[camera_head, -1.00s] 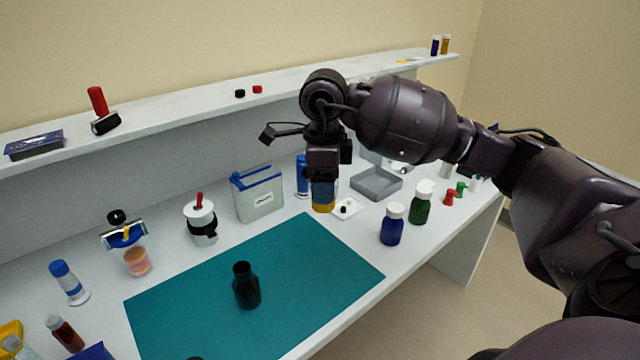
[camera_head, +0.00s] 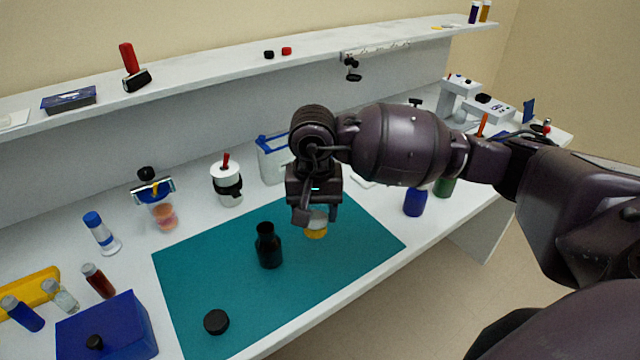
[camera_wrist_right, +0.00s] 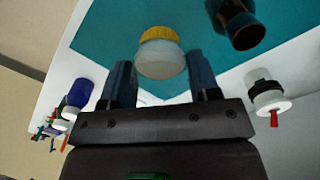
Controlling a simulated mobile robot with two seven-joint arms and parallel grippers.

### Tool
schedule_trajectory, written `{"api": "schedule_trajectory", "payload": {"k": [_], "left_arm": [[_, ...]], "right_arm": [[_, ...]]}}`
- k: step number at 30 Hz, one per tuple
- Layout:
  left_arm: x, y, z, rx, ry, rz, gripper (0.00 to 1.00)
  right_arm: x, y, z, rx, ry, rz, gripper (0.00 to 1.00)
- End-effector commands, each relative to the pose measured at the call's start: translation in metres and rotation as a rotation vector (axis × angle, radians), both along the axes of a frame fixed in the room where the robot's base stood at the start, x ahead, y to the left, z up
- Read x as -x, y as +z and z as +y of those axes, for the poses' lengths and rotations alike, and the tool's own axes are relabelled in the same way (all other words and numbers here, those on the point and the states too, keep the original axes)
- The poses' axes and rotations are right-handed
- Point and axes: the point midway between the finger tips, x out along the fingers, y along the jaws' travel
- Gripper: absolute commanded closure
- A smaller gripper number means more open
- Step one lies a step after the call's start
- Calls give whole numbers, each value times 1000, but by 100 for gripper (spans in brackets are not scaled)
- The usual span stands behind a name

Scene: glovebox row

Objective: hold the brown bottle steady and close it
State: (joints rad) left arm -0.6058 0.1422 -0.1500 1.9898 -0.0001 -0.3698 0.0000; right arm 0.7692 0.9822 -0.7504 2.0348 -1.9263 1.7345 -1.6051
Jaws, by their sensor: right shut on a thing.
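The dark brown bottle (camera_head: 268,250) stands upright on the teal mat, its neck open and uncapped. It also shows at the top right of the right wrist view (camera_wrist_right: 240,28). A round black cap (camera_head: 216,322) lies on the mat in front of the bottle, apart from it. My right gripper (camera_head: 316,212) is over the mat, right of the bottle, shut on a small jar (camera_head: 315,230) with a whitish body and a yellow lower end. The jar sits between the fingers in the right wrist view (camera_wrist_right: 160,58). My left gripper is not in view.
A blue box (camera_head: 108,325) and several vials are at left. A blue bottle (camera_head: 414,203) stands right of the mat. The mat's front left is mostly clear.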

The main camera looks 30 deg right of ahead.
Motion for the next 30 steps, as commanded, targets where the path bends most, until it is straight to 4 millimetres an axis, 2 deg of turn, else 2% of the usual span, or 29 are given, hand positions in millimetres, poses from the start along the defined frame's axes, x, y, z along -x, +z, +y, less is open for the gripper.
{"api": "schedule_trajectory", "payload": {"k": [6, 12, 30], "left_arm": [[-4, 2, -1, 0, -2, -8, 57], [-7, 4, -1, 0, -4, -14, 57], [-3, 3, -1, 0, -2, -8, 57]], "right_arm": [[8, -16, 18, -6, 333, -1, 66], [11, -23, 24, -6, 483, -2, 66], [11, -24, 25, -6, 503, -2, 66]]}}
